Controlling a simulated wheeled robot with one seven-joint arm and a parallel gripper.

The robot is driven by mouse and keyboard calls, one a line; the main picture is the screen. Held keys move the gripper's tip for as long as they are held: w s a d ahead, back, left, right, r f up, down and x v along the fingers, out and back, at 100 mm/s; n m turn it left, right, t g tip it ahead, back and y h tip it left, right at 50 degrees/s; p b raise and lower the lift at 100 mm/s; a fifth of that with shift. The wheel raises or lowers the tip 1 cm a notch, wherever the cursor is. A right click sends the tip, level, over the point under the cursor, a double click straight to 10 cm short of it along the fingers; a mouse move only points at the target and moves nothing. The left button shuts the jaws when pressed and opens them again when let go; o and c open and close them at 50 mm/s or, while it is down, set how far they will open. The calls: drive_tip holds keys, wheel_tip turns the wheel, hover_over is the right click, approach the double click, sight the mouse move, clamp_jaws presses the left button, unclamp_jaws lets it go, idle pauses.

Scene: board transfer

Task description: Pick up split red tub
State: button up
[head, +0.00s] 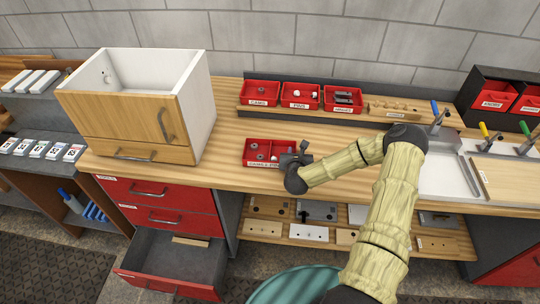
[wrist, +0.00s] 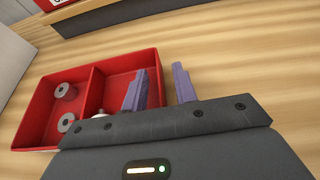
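The split red tub (head: 254,162) sits on the wooden bench top, in front of the row of small red bins. It has a divider and a label on its front. In the wrist view the split red tub (wrist: 25,128) shows round grey parts in its left compartment and a pale part low in the right one, partly hidden by my gripper. My gripper (wrist: 158,88) is open, with one purple finger over or inside the tub's right side and the other outside that wall. In the head view my gripper (head: 297,156) covers the tub's right end. I cannot tell whether the fingers touch the wall.
Red bins labelled cams (head: 261,93), pins (head: 300,96) and another (head: 342,99) stand in a dark rack behind. A white and wood cabinet (head: 180,95) stands left. An open drawer (head: 175,262) juts out below. Bench top is clear left of the tub.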

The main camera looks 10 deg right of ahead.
drive_tip(key=shift+c, duration=0.5)
clamp_jaws()
